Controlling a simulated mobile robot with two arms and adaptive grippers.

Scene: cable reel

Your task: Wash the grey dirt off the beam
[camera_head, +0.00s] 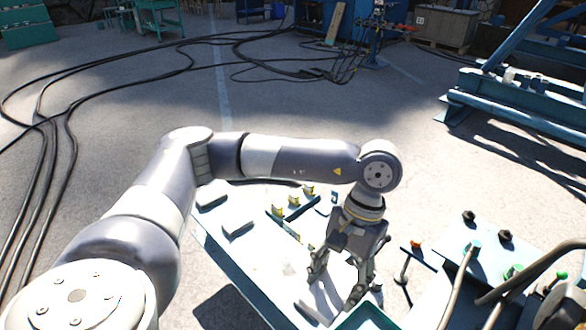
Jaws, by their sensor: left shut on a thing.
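My left gripper (335,290) points down over a pale work table (265,255) in the head view. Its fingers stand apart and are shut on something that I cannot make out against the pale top. I cannot tell whether that thing touches the table. No beam with grey dirt can be picked out with certainty. A large blue steel frame (520,98) stands on the floor at the right, with no clear dirt on it. My right gripper is not in view.
Grey blocks (238,228) and small yellow pieces (293,201) lie on the table left of the gripper. A bench with dark knobs (505,236) and thick hoses is at the right. Black cables (120,82) cross the floor. The middle floor is clear.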

